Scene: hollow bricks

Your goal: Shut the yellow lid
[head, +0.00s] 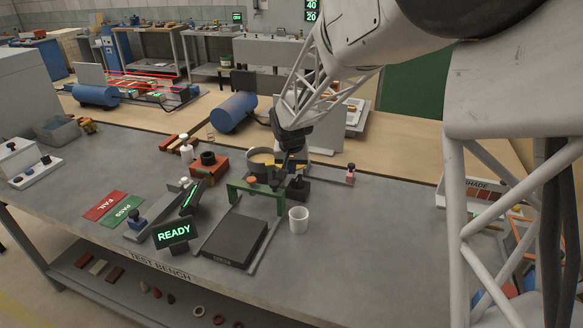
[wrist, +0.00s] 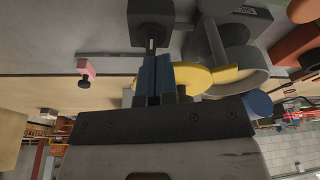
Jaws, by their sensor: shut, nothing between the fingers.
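The yellow lid (wrist: 206,78) is a flat round disc in the wrist view, just right of my fingers and next to a grey curved wall (wrist: 243,82). In the head view the yellow (head: 262,159) shows within a round grey rim, partly hidden by my gripper. I cannot tell how far the lid stands open. My gripper (wrist: 152,58) has its two blue fingers together with nothing between them. In the head view it (head: 288,168) points down at the right side of the round vessel. Whether it touches the lid is unclear.
A dark block with a thin shaft (wrist: 151,22) lies beyond my fingertips. A green frame (head: 258,192), a white cup (head: 299,220) and a red block with a black knob (head: 208,164) stand nearby. A pink-topped item (head: 350,174) is to the right. The bench's right front is clear.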

